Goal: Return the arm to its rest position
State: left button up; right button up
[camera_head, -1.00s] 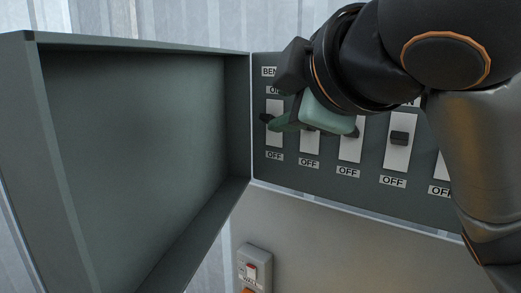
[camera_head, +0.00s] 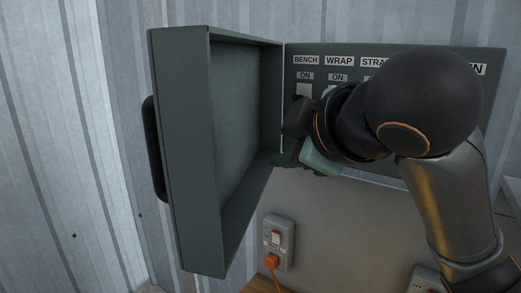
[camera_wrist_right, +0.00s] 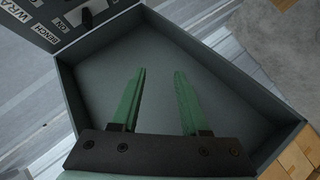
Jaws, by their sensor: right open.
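My right arm (camera_head: 450,200) reaches in from the right in the head view, in front of the grey switch panel (camera_head: 430,60). Its green-fingered right gripper (camera_head: 282,160) is near the panel's lower left, beside the open cabinet door (camera_head: 192,150); the wrist hides most of the switches. In the right wrist view the gripper (camera_wrist_right: 160,85) is open, with nothing between its fingers. The hollow inside of the door (camera_wrist_right: 225,100) lies beyond them. My left gripper is not in view.
The labels BENCH and WRAP (camera_head: 339,61) show on the panel, with ON below them. The door has a black handle (camera_head: 154,148) on its outer side. A wall socket with an orange plug (camera_head: 271,261) is below. Corrugated metal wall (camera_head: 75,130) fills the left.

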jog(key=s+d+f+m+g, duration=0.1)
jog(key=d+f+m+g, duration=0.2)
jog(key=f, duration=1.3)
jog(key=s+d+f+m+g, duration=0.1)
jog(key=d+f+m, duration=0.3)
jog(key=f, duration=1.2)
jog(key=s+d+f+m+g+h, duration=0.25)
jog(key=s+d+f, duration=0.25)
jog(key=s+f, duration=0.5)
jog(key=s+d+f+m+g+h, duration=0.2)
jog(key=s+d+f+m, duration=0.3)
jog(key=s+f, duration=0.5)
jog(key=w+a+f+n+t+y, duration=0.1)
jog(key=w+a+f+t+y, duration=0.1)
jog(key=f+t, duration=0.4)
notch_tip(320, 180, down, 3)
jog(key=shift+w+a+f, duration=0.1)
jog(key=shift+w+a, duration=0.8)
jog(key=shift+a, duration=0.1)
